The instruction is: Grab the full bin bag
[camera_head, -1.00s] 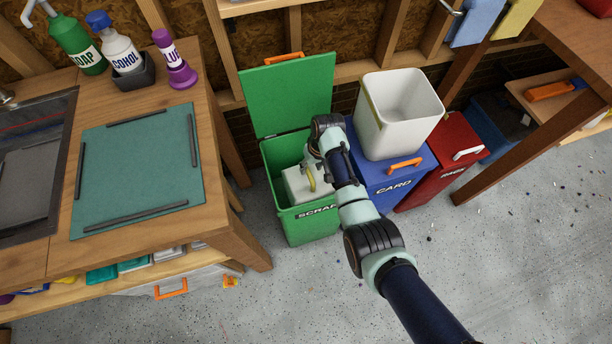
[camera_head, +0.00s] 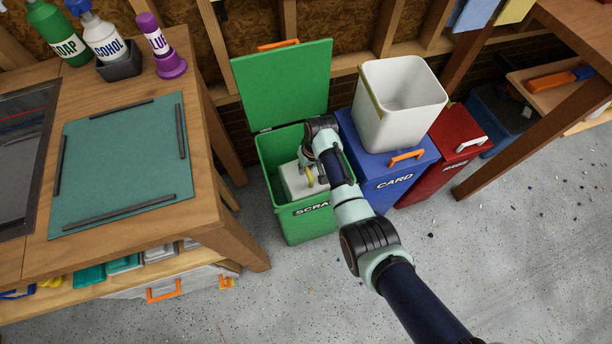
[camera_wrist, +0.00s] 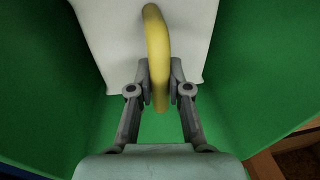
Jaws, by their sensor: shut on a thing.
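The bin bag (camera_head: 296,182) is a pale, boxy bag inside the open green scrap bin (camera_head: 265,165). Its yellow loop handle (camera_wrist: 157,45) stands up from the bag, which also shows in the wrist view (camera_wrist: 110,35). My gripper (camera_wrist: 159,88) is shut on the yellow handle, with one finger on each side of it. In the head view my gripper (camera_head: 318,180) is over the bin's opening, and my wrist hides part of the bag. The bag's lower part is hidden by the bin's front wall.
The green lid (camera_head: 285,85) stands open behind the bin. A blue card bin (camera_head: 385,185) with a white bucket (camera_head: 400,110) on it stands close on the right, then a red bin (camera_head: 440,165). A wooden workbench (camera_head: 215,215) is on the left.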

